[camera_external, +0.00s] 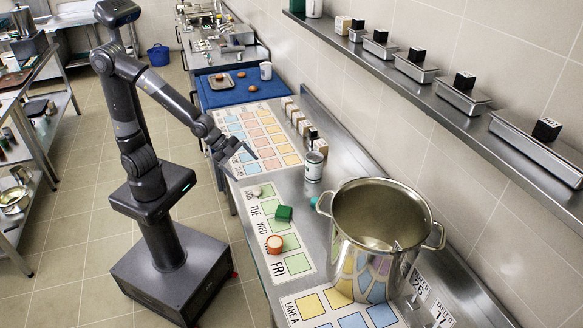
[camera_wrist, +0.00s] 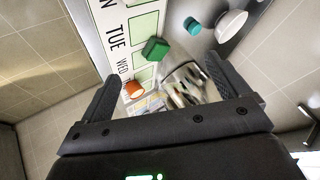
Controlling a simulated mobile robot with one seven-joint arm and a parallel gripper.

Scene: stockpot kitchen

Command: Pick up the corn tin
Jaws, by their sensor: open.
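A tin (camera_external: 314,168) with a pale label and metal ends stands upright on the steel counter, between the wall and the lane charts. Its label is too small to read, so I cannot tell whether it is corn. My gripper (camera_external: 245,164) is open and empty, above the counter to the left of the tin and apart from it. In the wrist view my gripper (camera_wrist: 161,75) shows both fingers spread. A white round thing (camera_wrist: 232,24) at the upper right there is probably the tin, beyond the right finger.
A large stockpot (camera_external: 345,254) stands in front of the tin. A teal piece (camera_external: 314,201), a green block (camera_external: 284,213) and an orange round piece (camera_external: 274,244) lie nearby. Small boxes (camera_external: 314,140) line the counter behind. A wall shelf (camera_external: 395,70) overhangs at the right.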

